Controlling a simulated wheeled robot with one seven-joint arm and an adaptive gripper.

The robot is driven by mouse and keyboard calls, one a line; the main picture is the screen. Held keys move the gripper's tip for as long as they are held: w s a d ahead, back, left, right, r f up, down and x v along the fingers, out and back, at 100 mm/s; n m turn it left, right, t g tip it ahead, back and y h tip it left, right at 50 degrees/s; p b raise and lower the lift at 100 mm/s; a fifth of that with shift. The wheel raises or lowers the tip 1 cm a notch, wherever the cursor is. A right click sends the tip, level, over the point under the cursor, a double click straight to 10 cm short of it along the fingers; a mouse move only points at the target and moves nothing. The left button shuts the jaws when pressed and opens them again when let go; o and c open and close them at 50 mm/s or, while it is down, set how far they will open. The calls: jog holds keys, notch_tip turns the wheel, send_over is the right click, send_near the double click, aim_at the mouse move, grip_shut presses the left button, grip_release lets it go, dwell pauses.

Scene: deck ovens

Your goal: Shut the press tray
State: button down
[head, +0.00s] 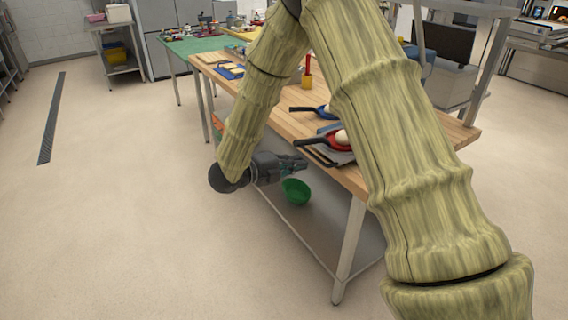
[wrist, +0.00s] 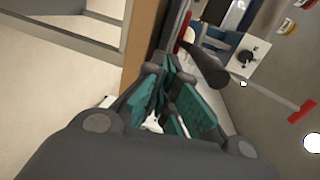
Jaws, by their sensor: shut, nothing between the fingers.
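My gripper (head: 298,165) hangs beside the near long edge of the wooden worktable, at about tabletop height. Its fingers are together and empty. In the wrist view the teal-padded fingers (wrist: 170,72) point toward the table edge, and a dark rounded bar (wrist: 206,66) lies just beyond them to the right. I cannot make out the press tray for certain. A flat grey piece with a dark handle-like frame (head: 318,154) lies at the table edge, just right of my gripper. It sits beside a red pan (head: 312,141) holding a pale round thing. My arm hides part of this area.
The wooden worktable (head: 290,98) also carries a blue pan (head: 305,109) and a red-and-yellow upright item (head: 307,76). A green-topped table (head: 195,45) stands behind. The floor (head: 130,200) at left is clear.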

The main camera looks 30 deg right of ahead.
jog(key=shift+p+x, duration=0.4)
jog(key=shift+x, duration=2.05)
